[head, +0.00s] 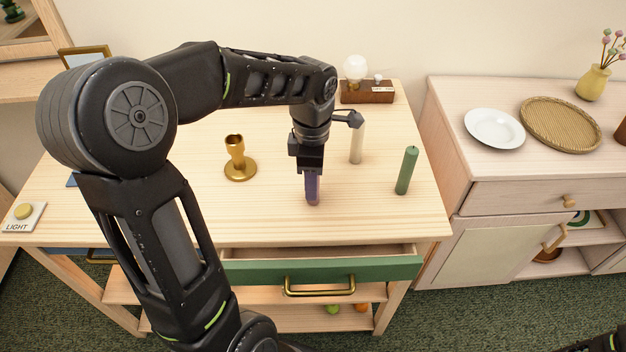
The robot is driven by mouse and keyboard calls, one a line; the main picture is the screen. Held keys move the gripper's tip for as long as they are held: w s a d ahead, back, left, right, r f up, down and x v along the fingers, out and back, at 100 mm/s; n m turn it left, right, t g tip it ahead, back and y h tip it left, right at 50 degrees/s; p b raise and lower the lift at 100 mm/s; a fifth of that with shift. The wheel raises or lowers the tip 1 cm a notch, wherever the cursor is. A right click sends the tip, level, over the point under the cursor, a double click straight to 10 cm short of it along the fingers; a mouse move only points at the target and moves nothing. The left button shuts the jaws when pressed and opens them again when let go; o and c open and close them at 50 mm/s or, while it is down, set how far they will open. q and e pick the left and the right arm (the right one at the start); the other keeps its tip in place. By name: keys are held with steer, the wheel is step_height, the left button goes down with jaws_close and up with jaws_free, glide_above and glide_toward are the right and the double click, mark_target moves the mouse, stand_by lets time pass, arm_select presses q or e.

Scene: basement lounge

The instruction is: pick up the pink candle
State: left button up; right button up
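My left gripper (311,183) points down over the front middle of the wooden table (200,211). A purple candle (313,190) stands upright directly below it, its upper part hidden by the gripper. The fingers are at the candle, but I cannot tell whether they are closed on it. No clearly pink candle shows. A cream candle (357,144) stands behind and to the right, partly behind my wrist. A green candle (407,170) stands further right.
A brass candle holder (240,166) stands left of the gripper. A wooden block with a bulb (368,93) is at the back. The green drawer (320,270) is slightly open. A light switch (23,216) is far left. A cabinet with a white plate (494,128) stands right.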

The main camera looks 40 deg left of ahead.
arm_select(q)
jaws_close()
stand_by(0.5)
step_height(320, 180, up, 10)
stand_by(0.5)
stand_by(0.4)
